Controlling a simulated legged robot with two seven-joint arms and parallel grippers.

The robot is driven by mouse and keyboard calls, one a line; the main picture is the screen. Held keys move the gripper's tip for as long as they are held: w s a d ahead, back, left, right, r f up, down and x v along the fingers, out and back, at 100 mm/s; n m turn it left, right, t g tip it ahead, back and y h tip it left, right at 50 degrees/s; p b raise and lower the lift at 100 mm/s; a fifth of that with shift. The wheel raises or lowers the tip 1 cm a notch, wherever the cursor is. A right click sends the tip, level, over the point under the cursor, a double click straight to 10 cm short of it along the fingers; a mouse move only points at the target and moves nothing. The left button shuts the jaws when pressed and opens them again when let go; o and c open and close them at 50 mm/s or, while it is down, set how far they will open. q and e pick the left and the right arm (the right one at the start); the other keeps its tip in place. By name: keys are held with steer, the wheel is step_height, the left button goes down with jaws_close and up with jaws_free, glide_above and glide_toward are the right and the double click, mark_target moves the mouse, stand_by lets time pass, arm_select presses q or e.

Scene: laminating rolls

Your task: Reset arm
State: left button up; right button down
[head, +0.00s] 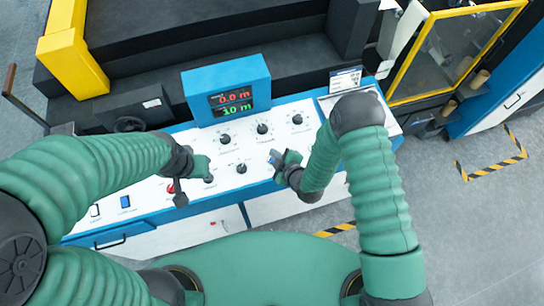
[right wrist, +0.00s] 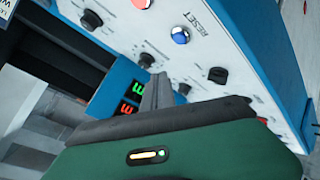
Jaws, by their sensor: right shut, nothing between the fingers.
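A sloped white control panel (head: 275,143) with blue edges carries several black knobs. My right gripper (head: 277,157) is over the right half of the panel, near a black knob (head: 241,168). In the right wrist view its fingers (right wrist: 158,92) are shut and empty, with the panel beyond.
A blue display box (head: 226,88) reads 0.0 m and 10 m at the panel's back edge. Dark machine rollers lie behind it. A yellow-framed guard (head: 455,50) stands at the right. Cabinet fronts with handles are below the panel. Grey floor (head: 500,220) is open at the right.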

steer(key=shift+w+f, duration=0.1)
stand_by(0.6)
steer(key=d+m+b, duration=0.1)
steer(key=b, duration=0.1)
steer(key=d+m+g+h+b, duration=0.1)
steer(key=d+b, duration=0.1)
steer(key=w+d+f+b, duration=0.1)
steer(key=d+b, duration=0.1)
steer(key=shift+m+g+h+b, duration=0.3)
steer(key=shift+m+b, duration=0.05)
steer(key=shift+m, duration=0.05)
steer(key=s+d+r+m+g+h+b, duration=0.2)
steer(key=s+d+m+g+b, duration=0.3)
steer(key=s+d+m+b, duration=0.7)
steer(key=shift+s+d+r+g+h, duration=0.25)
steer(key=shift+s+d+h, duration=0.65)
steer(key=shift+s, duration=1.45)
steer(key=shift+s+d+f, duration=0.1)
